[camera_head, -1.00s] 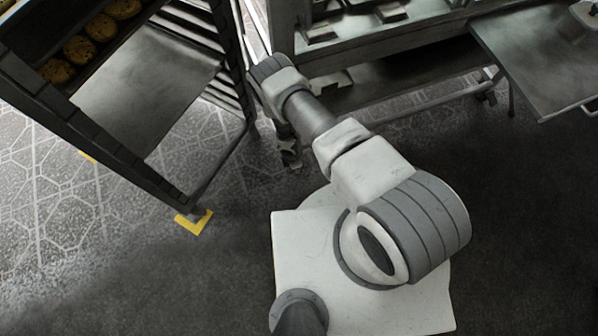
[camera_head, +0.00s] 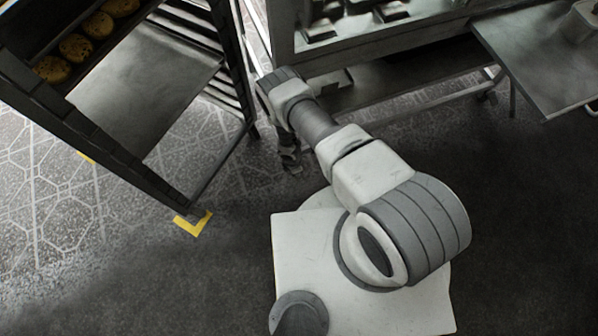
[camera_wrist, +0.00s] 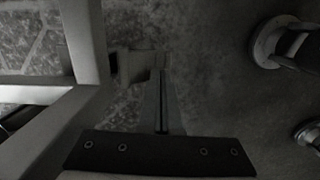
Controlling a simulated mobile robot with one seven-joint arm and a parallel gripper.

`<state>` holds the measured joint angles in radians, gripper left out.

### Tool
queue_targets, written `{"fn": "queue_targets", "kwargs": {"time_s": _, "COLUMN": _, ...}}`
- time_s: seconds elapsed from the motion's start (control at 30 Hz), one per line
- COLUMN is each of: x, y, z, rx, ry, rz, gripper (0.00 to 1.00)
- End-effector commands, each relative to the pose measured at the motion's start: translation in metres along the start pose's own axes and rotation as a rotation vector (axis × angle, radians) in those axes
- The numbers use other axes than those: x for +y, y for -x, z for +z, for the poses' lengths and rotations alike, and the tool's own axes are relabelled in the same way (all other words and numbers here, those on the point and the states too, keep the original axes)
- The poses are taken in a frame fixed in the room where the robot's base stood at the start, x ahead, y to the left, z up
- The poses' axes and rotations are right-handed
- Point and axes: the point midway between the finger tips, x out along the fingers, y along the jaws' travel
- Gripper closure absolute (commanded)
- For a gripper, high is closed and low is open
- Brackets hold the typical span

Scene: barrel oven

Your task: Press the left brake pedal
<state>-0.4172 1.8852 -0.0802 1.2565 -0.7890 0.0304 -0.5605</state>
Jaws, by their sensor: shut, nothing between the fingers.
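My gripper (camera_head: 289,158) is low near the floor, beside the lower left corner of the oven stand, and looks dark and small in the head view. In the wrist view my gripper (camera_wrist: 161,72) has its fingers together, with nothing held. A small pale block, perhaps the left brake pedal (camera_wrist: 136,65), juts out from a frame post at left. The fingertips are right at its right end; I cannot tell whether they touch it or whether it is pressed. In the head view I cannot make out the pedal.
The oven stand (camera_head: 400,50) is at the top, with a metal side table (camera_head: 535,65) at right. A rack (camera_head: 110,150) with a tray of baked rounds stands at left. Open floor (camera_head: 90,270) is at lower left.

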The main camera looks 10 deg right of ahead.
Motion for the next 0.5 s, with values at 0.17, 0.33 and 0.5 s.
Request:
{"fn": "queue_targets", "kwargs": {"time_s": 0.17, "x": 0.001, "y": 0.01, "z": -0.021, "rx": 0.001, "ry": 0.004, "rz": 0.001, "gripper": 1.0}}
{"fn": "queue_targets", "kwargs": {"time_s": 0.33, "x": 0.0, "y": 0.012, "z": -0.027, "rx": 0.0, "ry": 0.001, "rz": -0.001, "gripper": 1.0}}
{"fn": "queue_targets", "kwargs": {"time_s": 0.5, "x": 0.0, "y": 0.013, "z": -0.027, "rx": 0.0, "ry": 0.0, "rz": 0.0, "gripper": 1.0}}
